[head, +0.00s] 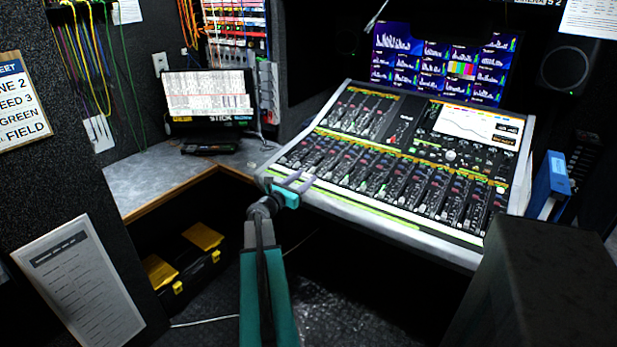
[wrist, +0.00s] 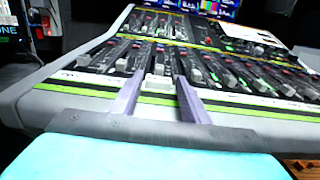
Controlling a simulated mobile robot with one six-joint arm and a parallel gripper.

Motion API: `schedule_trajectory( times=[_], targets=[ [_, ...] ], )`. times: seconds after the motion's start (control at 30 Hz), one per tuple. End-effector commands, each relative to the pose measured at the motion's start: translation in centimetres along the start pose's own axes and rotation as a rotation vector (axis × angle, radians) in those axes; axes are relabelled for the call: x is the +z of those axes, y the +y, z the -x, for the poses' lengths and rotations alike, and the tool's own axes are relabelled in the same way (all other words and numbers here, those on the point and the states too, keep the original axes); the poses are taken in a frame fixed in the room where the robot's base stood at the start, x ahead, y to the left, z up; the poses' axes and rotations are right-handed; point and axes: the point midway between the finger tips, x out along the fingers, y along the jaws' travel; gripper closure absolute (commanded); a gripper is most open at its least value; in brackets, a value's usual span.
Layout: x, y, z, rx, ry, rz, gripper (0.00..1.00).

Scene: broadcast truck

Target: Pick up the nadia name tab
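My gripper (head: 299,182) is at the front left edge of the mixing console (head: 400,228). In the wrist view its two grey fingers (wrist: 158,84) are apart and point at the lower row of faders. A small pale piece (wrist: 157,82) shows between the fingertips, at the console's front strip; no lettering on it is readable, so I cannot tell whether it is the nadia name tab. Nothing is visibly held. I cannot tell if the fingertips touch the console.
A grey side desk (head: 150,182) holds a monitor (head: 209,97) and a dark device (head: 210,147). A blue binder (head: 548,185) stands right of the console. A black case with yellow lids (head: 203,237) is under the desk. A dark block (head: 545,285) fills the lower right.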

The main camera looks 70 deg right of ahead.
Motion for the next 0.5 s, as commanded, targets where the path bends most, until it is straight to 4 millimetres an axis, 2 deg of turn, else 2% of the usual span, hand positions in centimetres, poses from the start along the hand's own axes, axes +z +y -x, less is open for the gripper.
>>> schedule_trajectory(
  times=[0.03, 0.17, 0.5],
  targets=[
    [0.0, -0.01, 0.0, 0.0, 0.0, 0.0, 0.67],
    [0.0, -0.02, -0.01, 0.0, 0.0, 0.0, 0.89],
    [0.02, -0.04, -0.02, -0.001, 0.0, 0.0, 0.89]
  ],
)
